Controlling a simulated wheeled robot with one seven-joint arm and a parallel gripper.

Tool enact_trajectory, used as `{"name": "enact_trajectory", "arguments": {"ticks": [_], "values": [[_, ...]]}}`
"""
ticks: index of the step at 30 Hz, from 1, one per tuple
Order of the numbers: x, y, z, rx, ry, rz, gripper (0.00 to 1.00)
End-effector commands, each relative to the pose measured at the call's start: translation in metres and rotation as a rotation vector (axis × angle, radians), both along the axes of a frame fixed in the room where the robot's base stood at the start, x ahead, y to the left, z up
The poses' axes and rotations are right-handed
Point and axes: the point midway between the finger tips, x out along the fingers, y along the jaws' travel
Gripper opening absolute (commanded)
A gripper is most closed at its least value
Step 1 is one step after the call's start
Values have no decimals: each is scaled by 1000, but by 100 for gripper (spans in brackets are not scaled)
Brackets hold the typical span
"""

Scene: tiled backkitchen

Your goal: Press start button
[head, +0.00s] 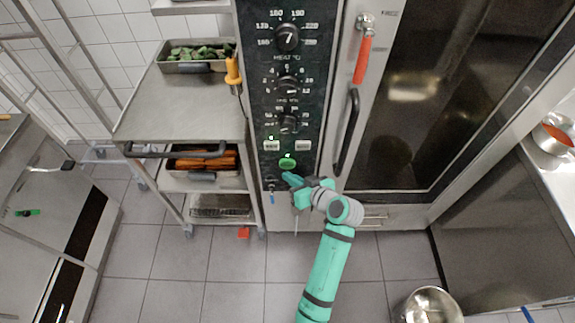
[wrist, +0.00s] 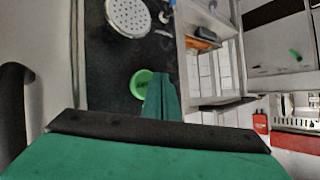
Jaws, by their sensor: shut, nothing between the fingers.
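The start button appears to be the round green button (head: 287,163) low on the oven's black control panel (head: 268,100). It also shows in the wrist view (wrist: 140,83), partly covered by my fingers. My gripper (head: 290,179) is shut and empty, just below the button in the head view. In the wrist view its closed green fingers (wrist: 161,80) reach the button's right edge. I cannot tell whether they touch it.
Three dials (head: 287,39) and two small white keys (head: 271,145) sit above the button. A black door handle (head: 347,130) is right of the panel. A steel cart (head: 185,110) with trays stands close on the left. A pot (head: 432,305) is on the floor at lower right.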

Motion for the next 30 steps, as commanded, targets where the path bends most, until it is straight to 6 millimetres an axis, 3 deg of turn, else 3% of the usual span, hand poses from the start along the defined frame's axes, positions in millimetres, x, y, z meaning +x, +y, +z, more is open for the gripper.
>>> {"name": "enact_trajectory", "arguments": {"ticks": [15, 30], "values": [[-41, 0, 0, -1, 1, -1, 0], [-42, 0, 0, 0, 0, 0, 0]]}}
